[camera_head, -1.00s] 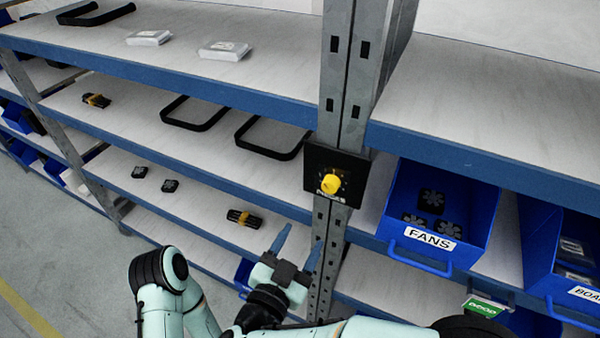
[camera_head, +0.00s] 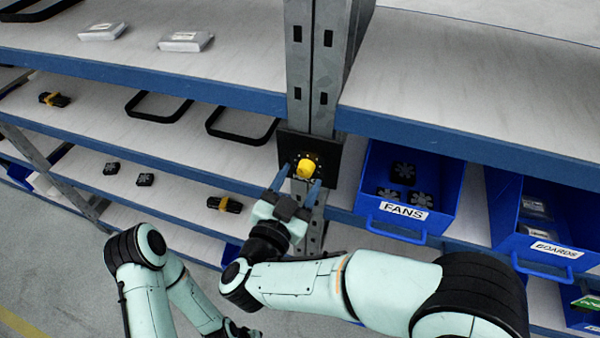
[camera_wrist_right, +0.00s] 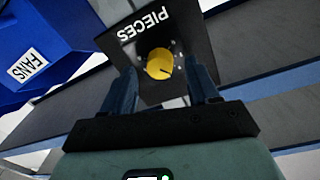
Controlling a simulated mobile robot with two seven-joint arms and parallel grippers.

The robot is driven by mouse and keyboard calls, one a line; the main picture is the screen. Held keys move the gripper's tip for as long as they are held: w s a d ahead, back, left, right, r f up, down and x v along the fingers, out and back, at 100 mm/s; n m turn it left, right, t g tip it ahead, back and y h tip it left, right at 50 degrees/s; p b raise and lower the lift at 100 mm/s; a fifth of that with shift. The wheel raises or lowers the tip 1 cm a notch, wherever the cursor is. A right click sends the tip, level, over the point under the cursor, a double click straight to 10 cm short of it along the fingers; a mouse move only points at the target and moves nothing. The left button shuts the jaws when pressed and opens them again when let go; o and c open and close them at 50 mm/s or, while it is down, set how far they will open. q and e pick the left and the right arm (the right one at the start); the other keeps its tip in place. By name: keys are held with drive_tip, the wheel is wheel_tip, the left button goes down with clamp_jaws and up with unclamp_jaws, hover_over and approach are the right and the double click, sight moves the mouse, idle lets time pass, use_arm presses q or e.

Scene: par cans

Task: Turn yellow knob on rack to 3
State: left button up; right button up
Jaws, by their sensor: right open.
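The yellow knob (camera_head: 306,168) sits on a black square panel (camera_head: 290,150) fixed to the grey rack post. In the right wrist view the knob (camera_wrist_right: 160,64) has a dark pointer line, and the panel (camera_wrist_right: 195,35) carries the word PIECES, seen upside down; the scale numbers are too small to read. My right gripper (camera_head: 297,190) is open, its two blue fingers just below and in front of the knob. In the wrist view the fingers (camera_wrist_right: 162,88) lie either side of the knob's lower part, with no clear contact. My left arm shows at lower left; its gripper is not clearly visible.
A blue FANS bin (camera_head: 410,190) and a blue BOARDS bin (camera_head: 535,225) stand right of the post (camera_head: 313,65). Blue-edged shelves (camera_head: 440,140) run to both sides. Black frames (camera_head: 240,125) and small dark parts lie on the left shelves.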

drive_tip(key=shift+w+d, duration=0.2)
drive_tip(key=shift+w, duration=0.4)
use_arm(q)
drive_tip(key=shift+w+r, duration=0.15)
drive_tip(key=shift+r, duration=0.05)
use_arm(e)
drive_tip(key=c, duration=1.1)
drive_tip(key=shift+o, duration=0.3)
drive_tip(key=shift+f, duration=0.1)
drive_tip(key=m+b, duration=0.5)
drive_tip(key=b, duration=0.2)
use_arm(q)
drive_tip(key=s+f+b, duration=0.2)
drive_tip(key=s+f, duration=0.3)
drive_tip(key=f, duration=0.6)
drive_tip(key=shift+s+g+b, duration=0.25)
drive_tip(key=shift+g+b, duration=0.05)
drive_tip(key=shift+g, duration=0.1)
use_arm(e)
drive_tip(key=shift+m, duration=1.3)
use_arm(q)
drive_tip(key=shift+f, duration=0.15)
